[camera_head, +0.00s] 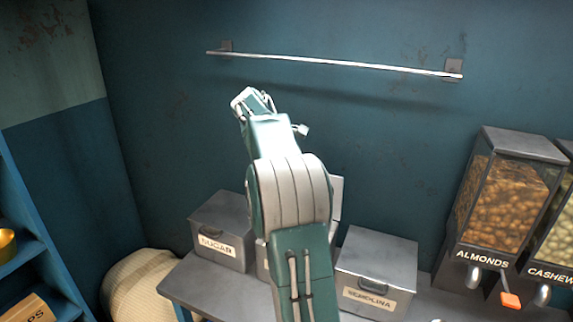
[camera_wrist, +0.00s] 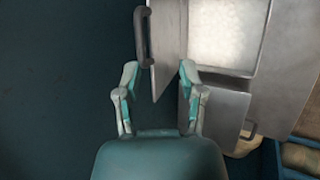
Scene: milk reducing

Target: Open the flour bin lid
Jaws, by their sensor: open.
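The flour bin (camera_head: 262,258) stands between the sugar and semolina bins, mostly hidden behind my arm. Its lid (camera_head: 336,192) stands raised, a pale panel beside my arm. In the wrist view the bin is open, with white flour (camera_wrist: 222,35) inside. The lid (camera_wrist: 168,45) stands up at its edge, with a dark handle (camera_wrist: 141,38) on its outer side. My gripper (camera_wrist: 158,72) is open and empty. The lid's lower corner shows between its fingers; I cannot tell whether they touch. In the head view my gripper (camera_head: 252,100) is high above the bins, near the wall.
The sugar bin (camera_head: 222,232) is left and the semolina bin (camera_head: 376,272) right, both closed. Almond (camera_head: 500,205) and cashew (camera_head: 557,230) dispensers stand at the right. A metal rail (camera_head: 335,64) crosses the wall. Blue shelves (camera_head: 25,240) and a sack (camera_head: 140,285) are at the left.

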